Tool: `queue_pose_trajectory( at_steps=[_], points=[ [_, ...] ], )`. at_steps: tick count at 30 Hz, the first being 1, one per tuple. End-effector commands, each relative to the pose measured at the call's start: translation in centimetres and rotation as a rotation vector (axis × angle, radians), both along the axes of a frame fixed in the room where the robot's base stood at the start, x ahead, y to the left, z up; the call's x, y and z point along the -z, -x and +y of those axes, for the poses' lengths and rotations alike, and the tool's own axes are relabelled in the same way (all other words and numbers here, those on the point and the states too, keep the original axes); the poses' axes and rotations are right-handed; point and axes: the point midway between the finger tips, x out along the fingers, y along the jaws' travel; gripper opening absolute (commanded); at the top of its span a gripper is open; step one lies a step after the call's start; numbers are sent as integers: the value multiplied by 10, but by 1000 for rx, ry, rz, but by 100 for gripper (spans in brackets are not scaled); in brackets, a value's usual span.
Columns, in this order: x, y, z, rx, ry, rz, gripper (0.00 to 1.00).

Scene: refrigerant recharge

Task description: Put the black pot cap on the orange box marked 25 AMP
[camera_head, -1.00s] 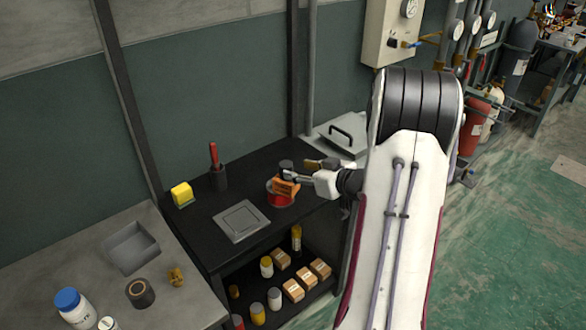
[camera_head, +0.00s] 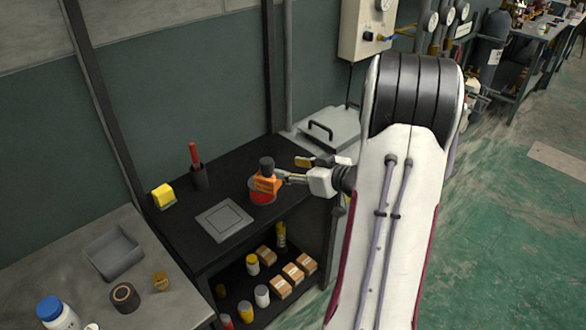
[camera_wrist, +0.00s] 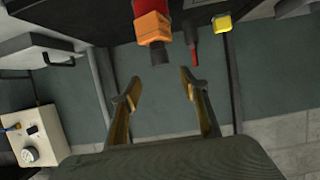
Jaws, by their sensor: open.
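The orange box (camera_head: 264,184) sits on the red pot (camera_head: 262,197) on the black workbench. The black pot cap (camera_head: 267,165) rests on top of the orange box, seemingly upright; I cannot read the box marking. My gripper (camera_head: 289,168) is open and empty, just right of the cap and apart from it. In the wrist view the orange box (camera_wrist: 151,27) and black cap (camera_wrist: 159,53) lie beyond my spread fingertips (camera_wrist: 158,88), with nothing between them.
A yellow block (camera_head: 163,195) and a red-handled tool in a dark holder (camera_head: 200,177) stand at the bench's back left. A grey square plate (camera_head: 224,220) lies in front. Several boxes and bottles fill the lower shelf. A lidded grey bin (camera_head: 325,130) stands behind right.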

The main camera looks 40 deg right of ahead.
Motion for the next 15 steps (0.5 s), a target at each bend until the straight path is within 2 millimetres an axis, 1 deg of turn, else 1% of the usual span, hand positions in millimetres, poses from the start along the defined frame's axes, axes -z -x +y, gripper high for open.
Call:
queue_pose_trajectory(
  at_steps=[5,8,11,15],
  points=[
    [-2,-1,0,3,8,3,44],
    [-7,-4,2,11,25,12,44],
    [-15,-9,4,28,57,28,44],
    [-32,-17,9,65,115,59,44]
  ],
)
